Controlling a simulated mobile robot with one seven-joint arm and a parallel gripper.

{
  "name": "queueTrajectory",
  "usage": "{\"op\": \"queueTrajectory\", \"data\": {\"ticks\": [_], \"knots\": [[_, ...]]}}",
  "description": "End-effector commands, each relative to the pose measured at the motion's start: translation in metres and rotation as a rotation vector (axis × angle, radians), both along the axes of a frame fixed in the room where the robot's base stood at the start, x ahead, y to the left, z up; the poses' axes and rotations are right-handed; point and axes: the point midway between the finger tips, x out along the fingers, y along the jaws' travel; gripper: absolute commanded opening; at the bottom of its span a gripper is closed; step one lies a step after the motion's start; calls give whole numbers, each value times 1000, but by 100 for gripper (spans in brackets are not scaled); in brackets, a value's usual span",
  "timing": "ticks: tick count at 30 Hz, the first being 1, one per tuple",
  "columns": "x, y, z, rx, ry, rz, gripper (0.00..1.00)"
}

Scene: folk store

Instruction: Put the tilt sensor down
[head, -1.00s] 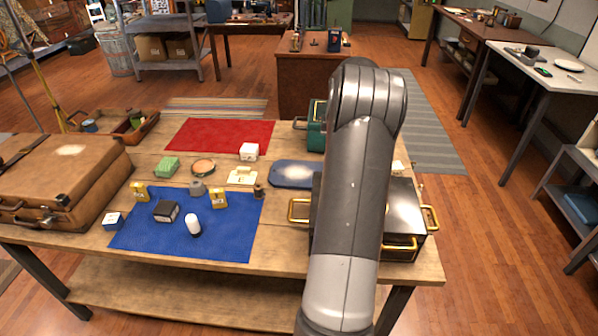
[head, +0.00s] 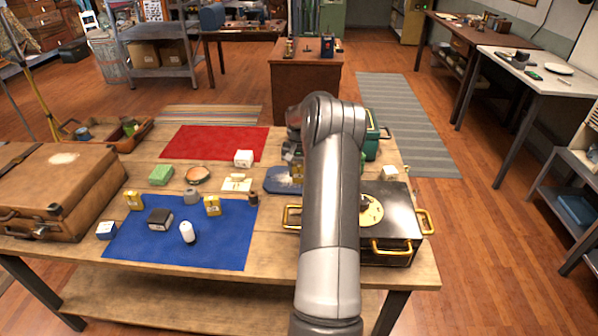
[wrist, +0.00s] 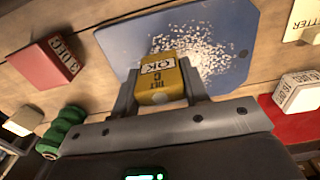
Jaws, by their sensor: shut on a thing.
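The tilt sensor, a small yellow block with a white label (wrist: 160,78), sits between the two fingers of my gripper (wrist: 160,92) in the wrist view. My gripper is shut on it. Behind the block is a blue board (wrist: 232,35) with white speckles. Whether the block touches the board cannot be told. In the head view the yellow block (head: 297,172) shows just left of my arm, by the right part of the blue board (head: 276,186). My arm hides the rest of that area.
A blue cloth (head: 215,250) holds several small items, including two other yellow blocks. A red mat (head: 205,142) lies behind. A black case with brass handles (head: 400,215) stands right of my arm, a green box (head: 372,140) behind it. A red box (wrist: 42,62) is near my gripper.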

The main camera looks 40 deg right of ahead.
Motion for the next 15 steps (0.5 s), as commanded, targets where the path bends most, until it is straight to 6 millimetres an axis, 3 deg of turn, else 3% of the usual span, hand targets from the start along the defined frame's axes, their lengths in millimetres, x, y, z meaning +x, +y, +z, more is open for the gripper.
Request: {"op": "queueTrajectory", "data": {"ticks": [11,12,15], "knots": [[0,0,-6,0,0,0,18],[0,0,-6,0,0,0,44],[0,0,-5,0,0,0,52]]}}
